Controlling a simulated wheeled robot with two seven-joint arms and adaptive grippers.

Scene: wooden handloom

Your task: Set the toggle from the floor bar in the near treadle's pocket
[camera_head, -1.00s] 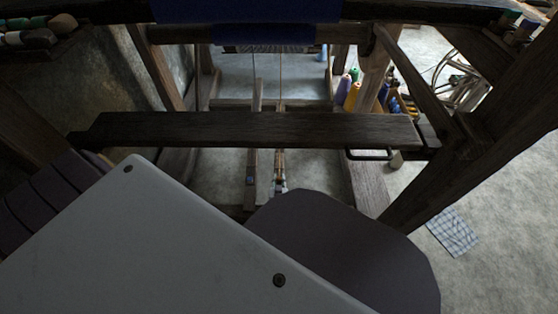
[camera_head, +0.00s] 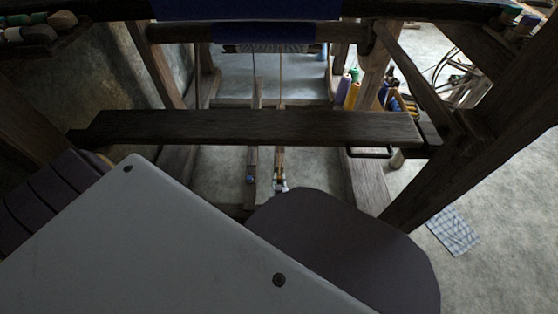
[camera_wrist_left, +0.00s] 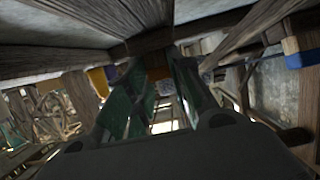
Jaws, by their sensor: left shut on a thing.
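My left gripper (camera_wrist_left: 158,70) shows in the left wrist view as two dark fingers with green pads, close together at the tips. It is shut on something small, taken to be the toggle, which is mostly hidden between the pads. I cannot make out a pocket or whether the toggle touches one. My right gripper is not in view.
A dark wooden bench board (camera_head: 250,128) crosses above the treadles. A slanting loom post (camera_head: 440,180) stands at right. Thread cones (camera_head: 350,92) stand behind. A checked cloth (camera_head: 453,231) lies on the open floor. In the wrist view, a blue-banded wooden piece (camera_wrist_left: 302,59) is at right.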

